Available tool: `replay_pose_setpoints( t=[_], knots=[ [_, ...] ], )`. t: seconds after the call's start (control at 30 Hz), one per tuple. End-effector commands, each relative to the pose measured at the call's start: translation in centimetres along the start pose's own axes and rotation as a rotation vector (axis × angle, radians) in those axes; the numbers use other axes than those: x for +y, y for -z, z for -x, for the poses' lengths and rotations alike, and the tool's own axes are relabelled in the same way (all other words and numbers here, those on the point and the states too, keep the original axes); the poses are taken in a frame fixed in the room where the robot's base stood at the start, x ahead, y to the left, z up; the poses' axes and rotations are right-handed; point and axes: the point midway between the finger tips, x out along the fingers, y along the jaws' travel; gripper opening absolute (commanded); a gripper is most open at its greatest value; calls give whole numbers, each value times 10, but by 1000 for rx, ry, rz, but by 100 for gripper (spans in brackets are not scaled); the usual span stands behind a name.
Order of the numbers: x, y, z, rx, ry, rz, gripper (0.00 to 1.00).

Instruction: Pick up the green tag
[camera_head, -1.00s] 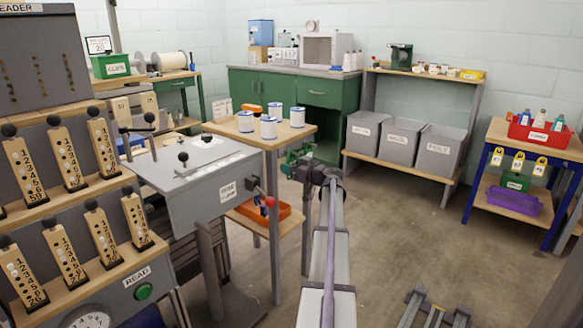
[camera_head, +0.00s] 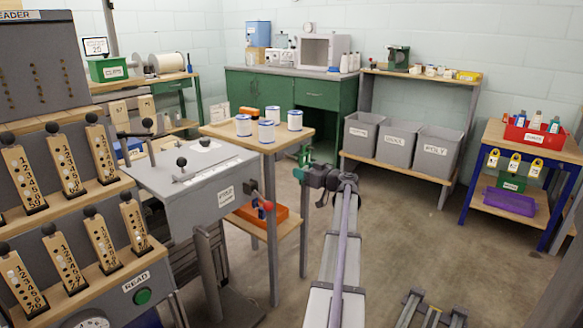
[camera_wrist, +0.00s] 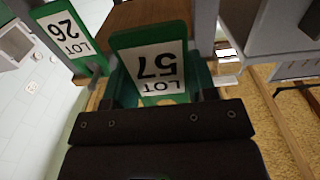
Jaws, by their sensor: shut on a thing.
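The green tag (camera_wrist: 156,68) reads "LOT 57" upside down on a white label in the wrist view. My gripper (camera_head: 303,172) is at the right side of the wooden table (camera_head: 262,137) in the head view. It is shut on this tag, with dark-green parts on both sides of it. A second green tag (camera_wrist: 70,36), reading "LOT 26", is at the upper left of the wrist view, apart from the held one. The tags cannot be told apart from the gripper in the head view.
Several white-and-blue spools (camera_head: 266,131) stand on the wooden table. A grey machine (camera_head: 190,185) with levers is left of it. Grey bins (camera_head: 400,146) sit on a shelf at the back. The floor (camera_head: 430,240) on the right is mostly clear.

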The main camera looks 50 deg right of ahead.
Motion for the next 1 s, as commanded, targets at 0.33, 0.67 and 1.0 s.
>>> replay_pose_setpoints(
  t=[0.33, 0.67, 1.0],
  knots=[
    [-1, 0, 101, 0, -1, 0, 30],
    [0, 0, 116, 0, 1, 0, 30],
    [0, 0, 116, 0, 1, 0, 30]
  ],
)
